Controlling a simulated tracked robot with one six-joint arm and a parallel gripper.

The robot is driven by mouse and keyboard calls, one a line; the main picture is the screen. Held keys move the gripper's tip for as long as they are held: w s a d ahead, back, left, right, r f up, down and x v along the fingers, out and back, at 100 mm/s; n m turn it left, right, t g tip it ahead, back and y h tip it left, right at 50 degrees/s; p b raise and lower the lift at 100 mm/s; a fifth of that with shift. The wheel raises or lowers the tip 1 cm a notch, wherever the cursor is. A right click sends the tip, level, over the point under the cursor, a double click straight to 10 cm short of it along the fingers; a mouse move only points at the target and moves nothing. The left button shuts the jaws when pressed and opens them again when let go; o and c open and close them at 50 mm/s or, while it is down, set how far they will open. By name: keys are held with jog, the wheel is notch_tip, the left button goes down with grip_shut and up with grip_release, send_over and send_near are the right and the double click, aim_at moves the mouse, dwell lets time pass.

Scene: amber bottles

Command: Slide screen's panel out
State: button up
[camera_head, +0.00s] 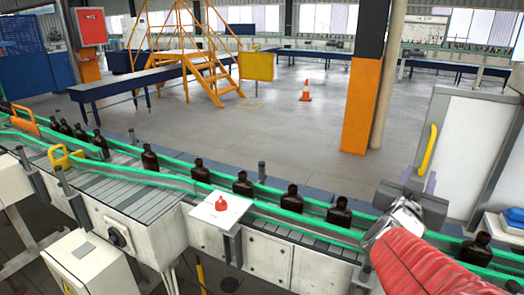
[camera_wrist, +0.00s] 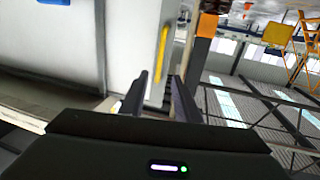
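The screen's panel (camera_head: 467,140) is a pale upright sheet at the right of the head view, with a yellow vertical handle (camera_head: 428,150) near its left edge. In the wrist view the panel (camera_wrist: 85,50) fills the upper left, and the yellow handle (camera_wrist: 162,52) appears just beyond my fingertips, between them in the picture. My gripper (camera_head: 426,181) is below the handle in the head view. In the wrist view my gripper (camera_wrist: 160,77) has its two dark fingers apart, with nothing held between them. The gap in depth to the handle is hard to judge.
A conveyor with green rails (camera_head: 165,180) carries several amber bottles (camera_head: 243,184) below and left of my arm. A small plate with a red mark (camera_head: 217,207) stands at its front. An orange-wrapped pillar (camera_head: 361,105) stands behind. Open floor (camera_head: 285,130) lies beyond the conveyor.

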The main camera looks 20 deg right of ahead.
dwell(0.3)
jog(key=w+a+f+n+t+y, duration=0.15)
jog(key=a+y, duration=0.25)
jog(key=a, duration=0.4)
jog(key=w+a+f+n+y, duration=0.3)
jog(key=a+y, duration=0.1)
jog(key=a, duration=0.3)
jog(key=w+a+f+n+t+y, duration=0.1)
jog(key=w+a+f+n+y, duration=0.2)
jog(key=a, duration=0.5)
jog(key=s+a+f+n+g+y, duration=0.1)
jog(key=s+a+f+g, duration=0.1)
jog(key=s+a, duration=0.2)
jog(key=s+a+f+n+g+y, duration=0.1)
jog(key=s+a+f+g, duration=0.1)
jog(key=s+a, duration=0.3)
jog(key=s+a+f+n+g+y, duration=0.1)
jog(key=s+a+f+g+y, duration=0.1)
jog(key=s+a+g, duration=0.1)
jog(key=shift+s+a+f+n, duration=0.2)
jog(key=shift+s+a, duration=0.15)
jog(key=shift+s, duration=0.25)
jog(key=shift+s+a+f+n, duration=0.15)
jog(key=shift+s+a, duration=0.15)
jog(key=shift+s, duration=0.25)
jog(key=shift+a, duration=0.1)
